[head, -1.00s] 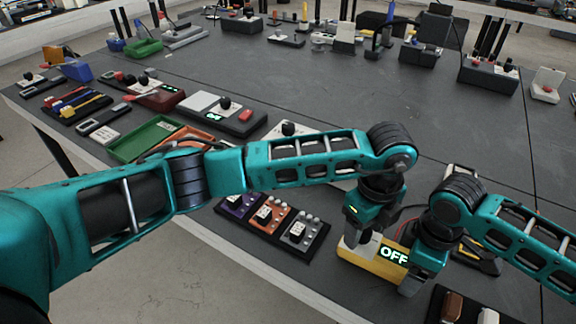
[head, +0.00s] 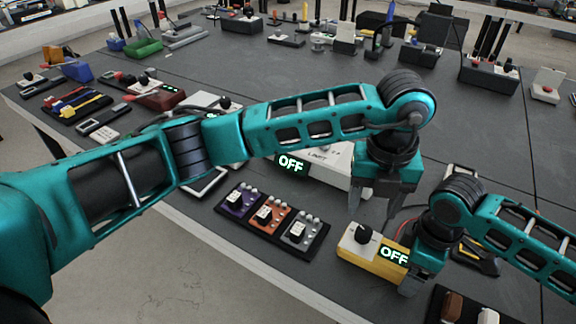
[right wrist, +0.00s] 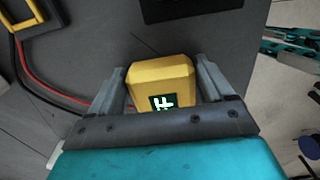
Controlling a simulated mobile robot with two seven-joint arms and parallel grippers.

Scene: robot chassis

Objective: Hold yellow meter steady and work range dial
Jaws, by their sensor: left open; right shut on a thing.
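The yellow meter (head: 372,263) lies near the front edge of the table, with a lit OFF display (head: 394,256) and a black range dial (head: 363,233) on its pale face. My right gripper (head: 412,272) is shut on the meter's right end. In the right wrist view the meter (right wrist: 160,76) sits between the two fingers of that gripper (right wrist: 163,84). My left gripper (head: 370,203) is open and empty, above and behind the dial, apart from it. The dial is in full view.
A white box with an OFF display (head: 292,164) stands behind, partly hidden by my left arm. A black tray of purple, orange and grey modules (head: 268,215) lies left of the meter. A yellow-black tool (head: 478,255) and red and black leads lie to its right.

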